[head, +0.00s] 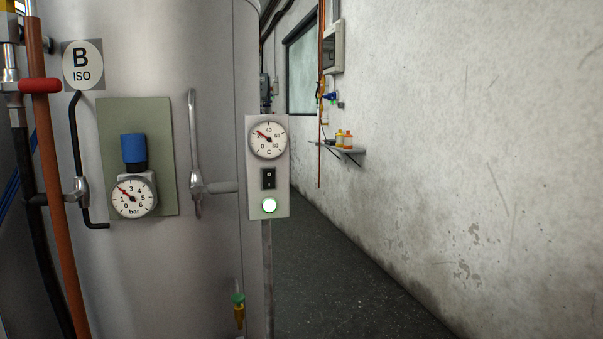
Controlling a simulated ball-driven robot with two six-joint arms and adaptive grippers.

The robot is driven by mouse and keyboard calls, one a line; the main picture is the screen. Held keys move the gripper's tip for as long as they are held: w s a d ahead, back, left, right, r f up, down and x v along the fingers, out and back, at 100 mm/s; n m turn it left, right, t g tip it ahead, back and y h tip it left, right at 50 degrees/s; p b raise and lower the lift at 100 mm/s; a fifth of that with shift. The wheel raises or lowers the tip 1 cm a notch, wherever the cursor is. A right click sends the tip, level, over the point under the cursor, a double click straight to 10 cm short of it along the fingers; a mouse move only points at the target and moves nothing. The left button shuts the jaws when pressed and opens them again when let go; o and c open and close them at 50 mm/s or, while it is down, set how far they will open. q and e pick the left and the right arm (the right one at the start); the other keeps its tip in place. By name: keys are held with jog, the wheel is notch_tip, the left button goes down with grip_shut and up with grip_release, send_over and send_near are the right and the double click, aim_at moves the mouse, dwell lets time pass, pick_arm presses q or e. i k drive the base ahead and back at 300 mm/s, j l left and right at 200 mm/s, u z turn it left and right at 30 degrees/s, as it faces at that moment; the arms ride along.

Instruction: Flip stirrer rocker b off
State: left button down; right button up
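The stirrer rocker (268,179) is a small black switch marked O at the top and I at the bottom. It sits on a pale control panel (282,210) at the right side of the large grey tank (215,60) labelled B ISO (83,65). Which half of the rocker is pressed in is too small to tell. A round lamp (269,205) below it glows pale green-white. A temperature dial (268,140) is above it. Neither of my grippers is in view.
A metal handle (194,150) sticks out left of the panel. A pressure gauge (134,197) with a blue knob (133,149) is further left, beside pipes (50,170). A green-topped valve (238,309) is low down. Open floor (330,285) lies right, along the wall (480,150).

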aim_at(269, 175)
jog(key=i+l+z, duration=0.2)
jog(key=i, duration=0.25)
jog(key=i+z, duration=0.2)
jog(key=i, duration=0.3)
